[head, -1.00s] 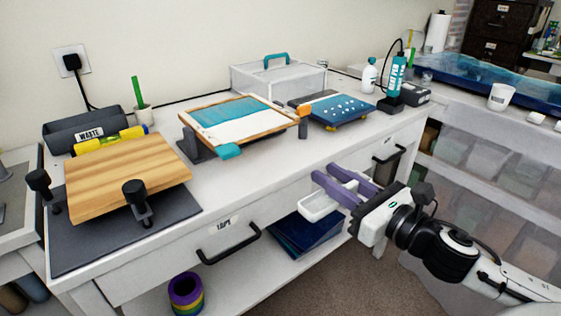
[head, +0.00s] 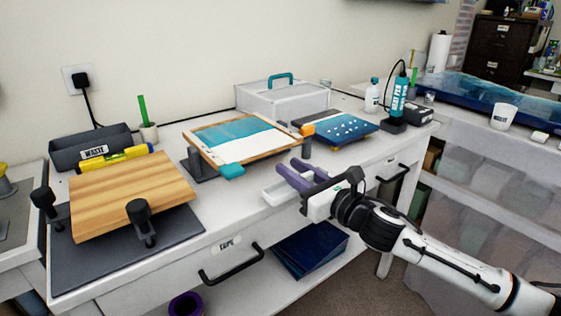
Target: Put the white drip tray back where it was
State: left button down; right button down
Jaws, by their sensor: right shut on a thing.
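The white drip tray (head: 274,197) is a small shallow tray at the front edge of the bench. My right gripper (head: 286,174) has purple fingers and is shut on the tray, which is partly hidden behind the fingers. The tray is level or nearly so; I cannot tell whether it touches the bench. Just behind it, a tilted wooden-framed panel (head: 243,150) with teal and white resin sits on a dark stand, its teal corner piece (head: 231,171) nearest the tray. My left gripper is not in view.
A wooden board (head: 130,195) with black clamps stands left on a dark mat (head: 90,275). A blue dotted panel (head: 340,130), a heat pen (head: 397,98) and a white lidded box (head: 280,98) stand farther back. Bare bench top (head: 225,205) lies left of the tray. Drawer handles jut from the front.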

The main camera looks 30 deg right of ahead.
jog(key=w, duration=0.4)
jog(key=shift+a+r, duration=0.1)
jog(key=shift+a, duration=0.05)
jog(key=shift+w+a+p, duration=0.15)
jog(key=shift+w+p, duration=0.35)
jog(key=shift+p, duration=0.05)
jog(key=shift+f, duration=0.2)
jog(key=shift+f, duration=0.2)
jog(key=c, duration=1.5)
grip_release()
jog(key=shift+o, duration=0.2)
jog(key=shift+b, duration=0.35)
jog(key=s+b, duration=0.1)
jog(key=s, duration=0.9)
jog(key=shift+s+d+f, duration=0.2)
jog(key=shift+s+d, duration=0.05)
jog(key=shift+d, duration=0.15)
